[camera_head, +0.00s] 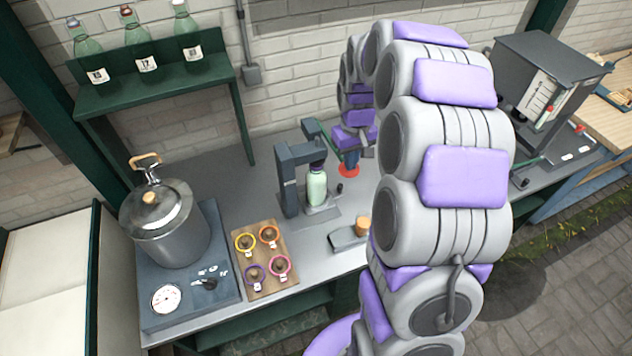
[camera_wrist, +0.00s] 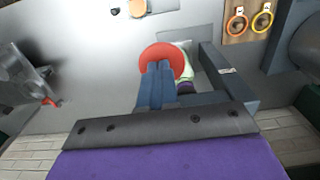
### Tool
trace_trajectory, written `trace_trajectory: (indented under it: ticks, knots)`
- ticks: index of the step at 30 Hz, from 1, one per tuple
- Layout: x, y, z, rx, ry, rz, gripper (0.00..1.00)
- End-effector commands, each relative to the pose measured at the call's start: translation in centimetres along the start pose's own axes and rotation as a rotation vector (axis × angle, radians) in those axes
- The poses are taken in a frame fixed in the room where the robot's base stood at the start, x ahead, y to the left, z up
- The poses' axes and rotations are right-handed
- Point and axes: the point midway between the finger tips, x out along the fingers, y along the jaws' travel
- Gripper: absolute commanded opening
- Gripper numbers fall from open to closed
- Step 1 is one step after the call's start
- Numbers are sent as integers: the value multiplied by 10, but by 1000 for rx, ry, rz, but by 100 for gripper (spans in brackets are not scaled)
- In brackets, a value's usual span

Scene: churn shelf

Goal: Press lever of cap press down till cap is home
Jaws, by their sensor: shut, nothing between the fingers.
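The dark cap press (camera_head: 290,180) stands on the grey bench, and its frame shows in the wrist view (camera_wrist: 232,82). A pale green bottle (camera_head: 316,190) stands upright in it with a dark purple cap at its top, under the press head. In the wrist view the bottle (camera_wrist: 187,70) is mostly hidden. The lever's red round knob (camera_head: 348,171) is right of the press. My gripper (camera_head: 351,158) is shut and empty, its fingertips (camera_wrist: 160,66) over the red knob (camera_wrist: 165,52). They look close to or touching it; contact is unclear. How far the cap is seated is hidden.
A wooden board (camera_head: 262,285) with several coloured rings lies left of the press. A metal pot (camera_head: 165,225) stands further left. A small block with a cork-coloured top (camera_head: 362,226) is in front. A green shelf (camera_head: 150,75) holds 3 bottles. A grey machine (camera_head: 545,90) stands right.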

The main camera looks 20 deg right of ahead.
Motion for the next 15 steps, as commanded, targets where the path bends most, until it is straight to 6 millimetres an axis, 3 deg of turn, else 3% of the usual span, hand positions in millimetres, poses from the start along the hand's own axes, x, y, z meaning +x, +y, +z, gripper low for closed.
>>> trace_trajectory:
  ticks: [15]
  knots:
    - [-11,0,-1,0,1,0,0]
